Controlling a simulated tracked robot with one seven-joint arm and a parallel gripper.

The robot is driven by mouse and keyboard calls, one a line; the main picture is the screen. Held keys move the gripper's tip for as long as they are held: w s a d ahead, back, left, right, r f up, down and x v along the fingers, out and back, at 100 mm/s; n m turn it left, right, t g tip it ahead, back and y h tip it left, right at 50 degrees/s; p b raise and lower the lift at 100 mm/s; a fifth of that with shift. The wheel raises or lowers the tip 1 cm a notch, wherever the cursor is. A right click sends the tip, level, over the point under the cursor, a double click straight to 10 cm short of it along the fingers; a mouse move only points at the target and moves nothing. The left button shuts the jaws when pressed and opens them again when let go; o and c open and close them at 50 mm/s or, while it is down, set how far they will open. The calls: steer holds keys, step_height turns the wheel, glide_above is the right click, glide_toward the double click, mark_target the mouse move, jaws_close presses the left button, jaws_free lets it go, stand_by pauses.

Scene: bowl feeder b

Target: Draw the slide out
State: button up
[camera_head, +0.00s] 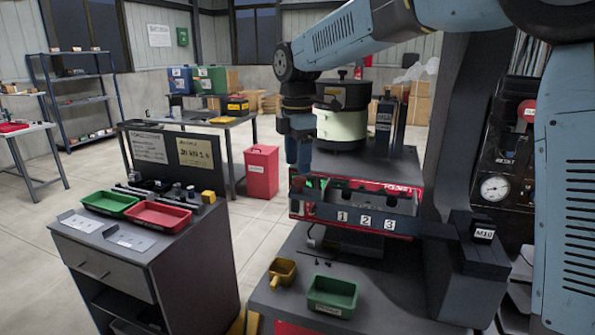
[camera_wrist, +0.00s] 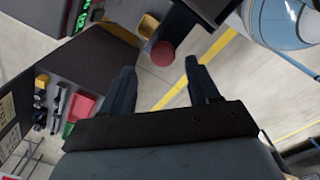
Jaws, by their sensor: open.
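In the wrist view, a dark bar (camera_wrist: 181,22) ends in a round red knob (camera_wrist: 162,54); this looks like the slide and its pull. My gripper (camera_wrist: 159,65) is open and empty. The knob shows between and slightly beyond the two fingertips, with no contact visible; how far apart in depth I cannot tell. In the head view, my arm's end hangs at the left side of the feeder (camera_head: 341,126), a machine with a pale bowl on top and a front plate (camera_head: 330,213) marked 1, 2, 3. I cannot make out the red knob there.
A yellow scoop-like cup (camera_head: 283,272) and a green tray (camera_head: 332,295) stand on the feeder's bench. A side cabinet at left holds a green tray (camera_head: 109,203) and a red tray (camera_head: 157,216). A red bin (camera_head: 261,171) stands behind. Open floor lies between.

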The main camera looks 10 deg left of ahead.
step_height(320, 180, up, 10)
stand_by(0.4)
steer(key=shift+f, duration=0.1)
